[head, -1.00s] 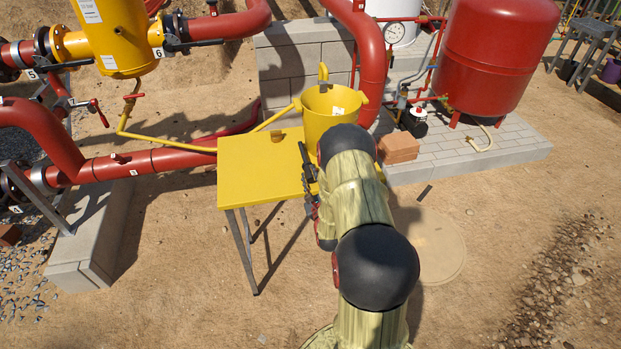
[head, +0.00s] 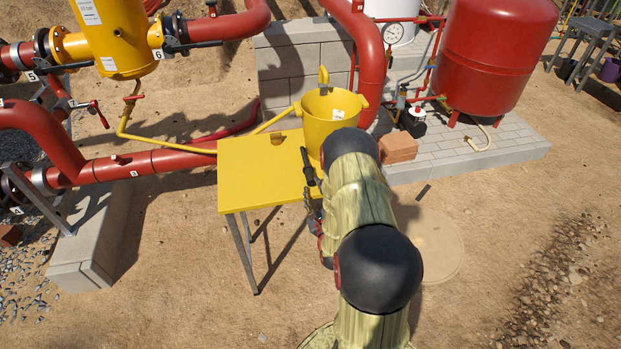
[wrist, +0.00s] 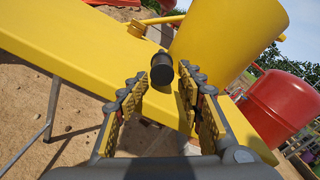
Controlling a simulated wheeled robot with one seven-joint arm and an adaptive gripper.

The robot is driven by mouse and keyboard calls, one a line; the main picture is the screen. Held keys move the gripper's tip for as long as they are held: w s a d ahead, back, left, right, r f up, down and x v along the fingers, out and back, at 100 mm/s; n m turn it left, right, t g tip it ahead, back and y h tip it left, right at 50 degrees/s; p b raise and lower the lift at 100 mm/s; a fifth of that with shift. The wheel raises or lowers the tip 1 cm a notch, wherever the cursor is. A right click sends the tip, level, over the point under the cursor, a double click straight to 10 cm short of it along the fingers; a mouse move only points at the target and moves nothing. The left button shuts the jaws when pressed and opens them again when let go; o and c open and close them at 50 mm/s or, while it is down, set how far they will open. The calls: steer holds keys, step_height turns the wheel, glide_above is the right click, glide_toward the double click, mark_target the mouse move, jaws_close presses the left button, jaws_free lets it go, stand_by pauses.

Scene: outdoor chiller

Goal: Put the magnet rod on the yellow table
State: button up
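The magnet rod (head: 308,167) is a short black rod at the right side of the yellow table (head: 245,172) in the head view. In the wrist view the rod (wrist: 162,69) shows nearly end-on, just beyond my fingertips, with the yellow table top (wrist: 75,50) behind it. My gripper (wrist: 163,76) is open, with a gap on both sides of the rod. In the head view my gripper (head: 312,200) is at the table's right edge, partly hidden by my arm. I cannot tell whether the rod's whole length rests on the table.
A yellow bucket (head: 331,115) stands just behind the table's right part, close to the rod. Red pipes (head: 150,163) run to the left, and bricks (head: 398,148) sit at the right. The table's left part is clear.

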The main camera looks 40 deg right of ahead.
steer(key=v, duration=0.5)
steer(key=w+a+r+n+g+y, duration=0.2)
steer(key=w+a+r+n+y, duration=0.15)
steer(key=w+r+n, duration=0.6)
steer(key=a+r+n+g+y, duration=0.2)
steer(key=a+r+n, duration=0.8)
steer(key=a+r, duration=0.15)
steer(key=s+a+r+n+g+y, duration=0.2)
steer(key=s+a+r+n, duration=0.45)
steer(key=s+a, duration=0.3)
steer(key=s+a+r+n+g+y, duration=0.1)
steer(key=s+a+n, duration=0.3)
steer(key=s, duration=0.5)
steer(key=s+a+r+n+g, duration=0.2)
steer(key=s+a+n, duration=0.3)
steer(key=s, duration=0.4)
steer(key=shift+r+n+g+y+p, duration=0.2)
steer(key=shift+n+g+y+p, duration=0.15)
steer(key=shift+n+g+p, duration=0.1)
